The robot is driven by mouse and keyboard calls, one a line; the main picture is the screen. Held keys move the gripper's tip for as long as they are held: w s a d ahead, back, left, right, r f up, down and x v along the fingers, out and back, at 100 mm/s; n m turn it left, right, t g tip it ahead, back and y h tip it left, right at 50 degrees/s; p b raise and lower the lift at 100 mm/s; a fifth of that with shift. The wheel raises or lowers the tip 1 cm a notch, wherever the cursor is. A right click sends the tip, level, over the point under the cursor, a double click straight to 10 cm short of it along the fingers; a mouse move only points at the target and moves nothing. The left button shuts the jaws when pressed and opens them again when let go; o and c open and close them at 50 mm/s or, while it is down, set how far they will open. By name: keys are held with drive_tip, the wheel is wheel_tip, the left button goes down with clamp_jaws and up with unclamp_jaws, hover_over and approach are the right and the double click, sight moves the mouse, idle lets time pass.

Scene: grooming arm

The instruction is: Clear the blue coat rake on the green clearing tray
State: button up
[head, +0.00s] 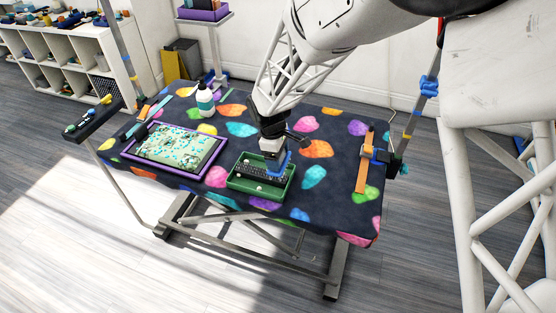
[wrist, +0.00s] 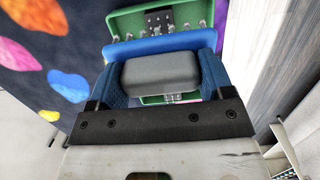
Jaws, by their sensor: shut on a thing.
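The green clearing tray (head: 236,185) stands on the patterned grooming table, toward its front edge. My gripper (head: 272,150) is directly over the tray, pointing down. The blue coat rake (head: 285,163) shows as blue parts just under my gripper, at the tray. In the wrist view my gripper (wrist: 160,74) is shut on a grey block-like part, with the rake's blue bar (wrist: 160,45) just beyond it. The green tray (wrist: 125,22) lies below, with a dark piece and pale pins inside. Whether the rake touches the tray floor is hard to tell.
A purple-framed tray (head: 215,165) with a littered pale surface lies left of the green tray. A white bottle (head: 205,100) stands behind it. An orange strap (head: 363,165) lies at the table's right. Posts rise at both table ends. Patterned cloth between is clear.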

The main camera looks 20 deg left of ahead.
drive_tip(key=shift+r, duration=2.6)
drive_tip(key=shift+d, duration=0.1)
